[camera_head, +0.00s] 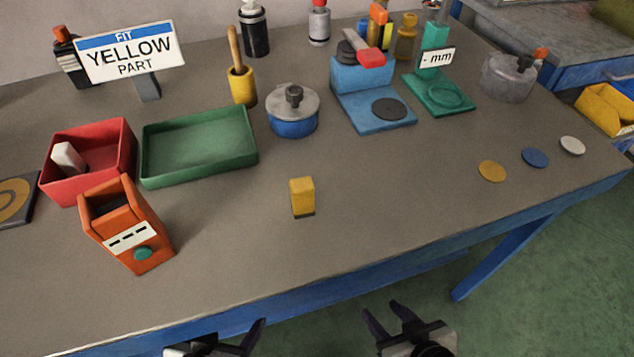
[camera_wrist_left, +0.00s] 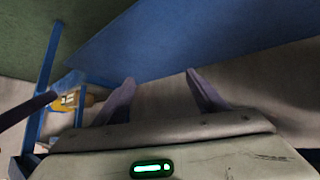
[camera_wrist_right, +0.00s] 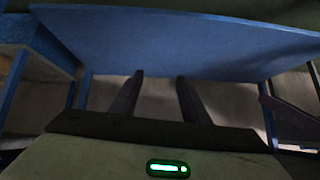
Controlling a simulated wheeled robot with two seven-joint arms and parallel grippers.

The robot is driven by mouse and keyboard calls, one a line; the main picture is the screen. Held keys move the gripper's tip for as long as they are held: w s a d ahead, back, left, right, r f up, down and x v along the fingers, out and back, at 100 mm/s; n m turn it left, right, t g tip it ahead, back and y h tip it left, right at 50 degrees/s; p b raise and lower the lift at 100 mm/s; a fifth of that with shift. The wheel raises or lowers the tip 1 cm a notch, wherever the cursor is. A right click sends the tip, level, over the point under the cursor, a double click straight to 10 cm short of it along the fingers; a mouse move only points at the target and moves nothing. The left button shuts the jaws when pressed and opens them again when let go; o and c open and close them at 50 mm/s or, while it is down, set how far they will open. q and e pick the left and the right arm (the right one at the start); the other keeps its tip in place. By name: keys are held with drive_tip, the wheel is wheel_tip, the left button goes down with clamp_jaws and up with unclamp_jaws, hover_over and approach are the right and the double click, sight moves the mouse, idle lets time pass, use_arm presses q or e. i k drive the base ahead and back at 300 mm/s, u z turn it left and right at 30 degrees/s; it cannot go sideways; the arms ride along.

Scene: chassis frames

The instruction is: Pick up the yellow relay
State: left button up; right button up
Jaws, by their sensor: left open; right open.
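The yellow relay (camera_head: 302,196) is a small upright yellow block with a dark base. It stands alone on the bench top (camera_head: 390,190), near the middle in the head view. My right gripper (camera_head: 388,318) is open and empty in front of the bench's front edge, below and right of the relay in the picture. My left gripper (camera_head: 250,338) is at the bottom of the head view, also short of the bench edge, and open. The left wrist view shows its two fingers apart (camera_wrist_left: 165,95), with nothing between them. The right wrist view shows the right fingers apart and empty (camera_wrist_right: 160,95). Neither wrist view shows the relay.
An orange device (camera_head: 127,225) stands left of the relay. Behind are a red bin (camera_head: 88,180) with a white block, a green tray (camera_head: 200,175), a blue-based pot (camera_head: 293,122) and a sign (camera_head: 128,52) reading "FIT YELLOW PART". Bench space around the relay is clear.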

sight(302, 189)
drive_tip(key=z, duration=1.8)
drive_tip(key=k, duration=0.85)
drive_tip(key=u, duration=1.65)
